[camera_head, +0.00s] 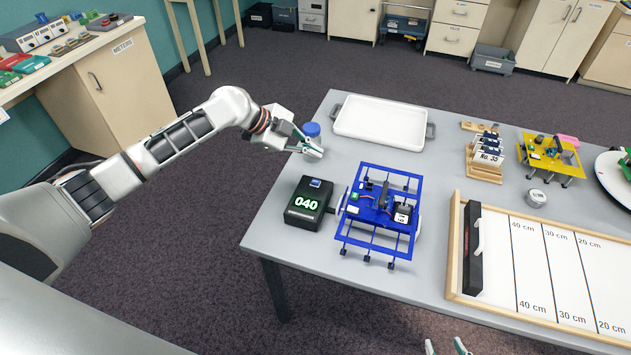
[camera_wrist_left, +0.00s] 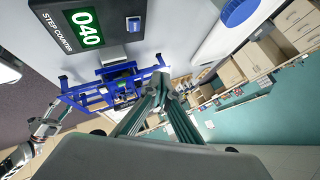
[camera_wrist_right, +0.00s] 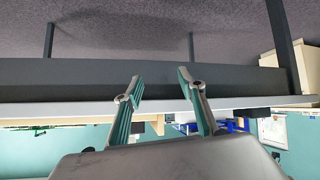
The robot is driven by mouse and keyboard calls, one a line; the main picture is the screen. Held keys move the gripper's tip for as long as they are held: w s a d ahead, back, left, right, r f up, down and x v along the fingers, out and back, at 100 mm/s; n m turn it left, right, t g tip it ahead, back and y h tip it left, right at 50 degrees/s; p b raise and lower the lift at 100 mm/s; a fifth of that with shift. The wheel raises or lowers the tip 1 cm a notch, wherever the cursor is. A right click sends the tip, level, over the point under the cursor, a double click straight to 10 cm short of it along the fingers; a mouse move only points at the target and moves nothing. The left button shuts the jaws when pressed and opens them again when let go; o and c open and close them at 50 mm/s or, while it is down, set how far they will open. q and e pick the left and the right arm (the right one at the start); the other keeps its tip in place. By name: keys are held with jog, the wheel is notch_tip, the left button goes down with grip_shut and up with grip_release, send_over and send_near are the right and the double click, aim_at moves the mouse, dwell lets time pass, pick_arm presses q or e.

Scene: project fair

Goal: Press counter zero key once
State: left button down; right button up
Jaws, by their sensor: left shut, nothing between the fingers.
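The black step counter (camera_head: 300,218) sits at the table's left side and reads 040 in green. Its small blue key (camera_head: 315,183) is on its top face toward the back.
A blue-capped jar (camera_head: 312,129) stands close beside my left gripper. A blue wheeled frame (camera_head: 378,212) stands just right of the counter. A white tray (camera_head: 380,120) lies behind, and a wood-framed marked board (camera_head: 545,262) lies at the right.

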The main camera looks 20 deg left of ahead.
pick_arm(q)
jog(key=f, duration=0.1)
jog(key=b, duration=0.4)
send_over(313, 182)
notch_tip(313, 182, down, 6)
jog(key=shift+f, duration=0.1)
jog(key=shift+f+b, duration=0.3)
jog(key=shift+f, duration=0.35)
pick_arm(e)
jog(key=shift+w+a+f+y, duration=0.2)
jog(key=shift+w+a+f, duration=0.1)
jog(key=shift+a+f, duration=0.3)
jog(key=shift+w+a+f+y, duration=0.2)
jog(key=shift+w+a+f, duration=0.05)
jog(key=shift+a+f, duration=0.25)
jog(key=shift+r, duration=0.1)
pick_arm(q)
jog(key=shift+f, duration=0.1)
jog(key=shift+f+b, duration=0.35)
jog(key=shift+b, duration=0.15)
pick_arm(e)
jog(key=shift+f, duration=0.35)
